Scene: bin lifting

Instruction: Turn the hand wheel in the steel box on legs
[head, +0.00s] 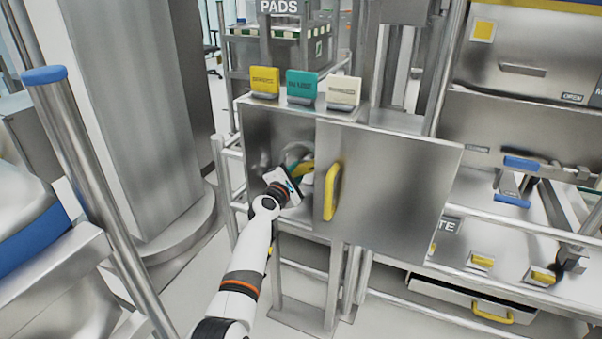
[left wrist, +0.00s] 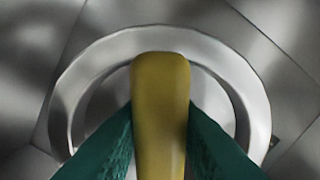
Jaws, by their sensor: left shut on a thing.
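The steel box on legs (head: 398,185) stands in the middle of the head view. Its sliding front panel with a yellow handle (head: 331,191) covers the right part, and the left part is open. My left gripper (head: 300,172) reaches into that opening. The hand wheel (left wrist: 258,105) shows in the left wrist view as a round metal rim with a yellow grip (left wrist: 160,90) across it. The green fingers of my left gripper (left wrist: 160,140) are on both sides of the yellow grip, shut on it. In the head view my gripper and arm hide most of the wheel. My right gripper is not seen.
Yellow, teal and cream label blocks (head: 302,86) stand on top of the box. A steel post with a blue cap (head: 44,75) stands at the left. A steel cabinet with a lower drawer (head: 470,300) is at the right.

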